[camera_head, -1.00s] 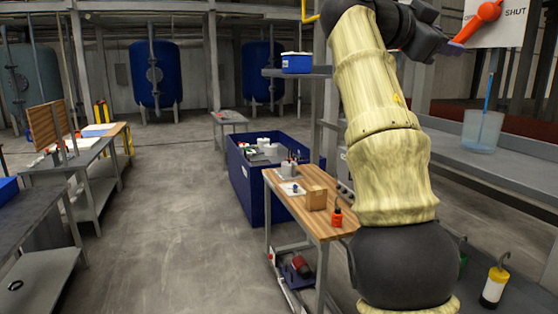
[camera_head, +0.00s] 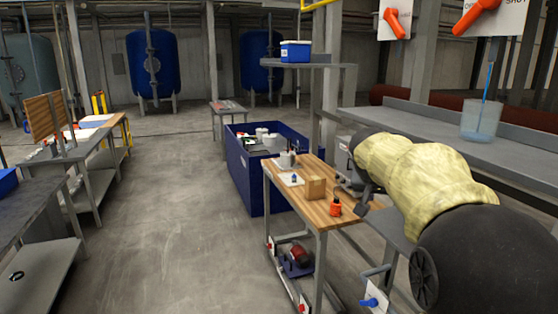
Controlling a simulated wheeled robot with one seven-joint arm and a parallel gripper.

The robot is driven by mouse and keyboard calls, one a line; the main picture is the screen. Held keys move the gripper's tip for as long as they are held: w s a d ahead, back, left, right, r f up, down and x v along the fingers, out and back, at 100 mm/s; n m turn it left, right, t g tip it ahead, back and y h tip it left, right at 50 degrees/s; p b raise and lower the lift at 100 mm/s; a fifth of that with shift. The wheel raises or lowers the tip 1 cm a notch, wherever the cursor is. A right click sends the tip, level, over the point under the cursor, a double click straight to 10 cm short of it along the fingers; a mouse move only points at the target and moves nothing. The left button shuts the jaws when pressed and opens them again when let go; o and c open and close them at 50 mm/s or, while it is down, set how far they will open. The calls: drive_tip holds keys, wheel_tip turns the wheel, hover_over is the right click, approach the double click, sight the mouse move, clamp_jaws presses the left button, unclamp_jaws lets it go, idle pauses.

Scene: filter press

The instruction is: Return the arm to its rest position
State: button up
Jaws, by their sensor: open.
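My arm (camera_head: 425,180) is folded low at the right. Its pale yellow sleeved links reach left from a large black joint (camera_head: 485,258) to a dark wrist (camera_head: 368,150). My gripper (camera_head: 357,197) points down beside the right edge of the wooden-topped table (camera_head: 322,218). It is small and dark, partly hidden by the wrist, and its jaws are open with nothing seen between them. It is well away from the orange lever (camera_head: 478,16) on the OPEN/SHUT panel at the top right.
A grey bench (camera_head: 420,128) with a clear beaker (camera_head: 482,120) runs behind my arm. The floor (camera_head: 170,220) is clear.

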drive_tip(key=s+a+f+n+g+y, duration=0.2)
drive_tip(key=s+a+f, duration=0.2)
drive_tip(key=s+f, duration=0.8)
drive_tip(key=s+a+f+n+g+y, duration=0.2)
drive_tip(key=s+a+f, duration=0.3)
drive_tip(key=s+f, duration=0.7)
wheel_tip(320, 180, down, 2)
drive_tip(key=shift+s+f+n+y, duration=0.2)
drive_tip(key=shift+s+n+y, duration=0.2)
drive_tip(key=shift+n+y, duration=0.2)
drive_tip(key=shift+w+a, duration=0.1)
drive_tip(key=shift+s, duration=0.2)
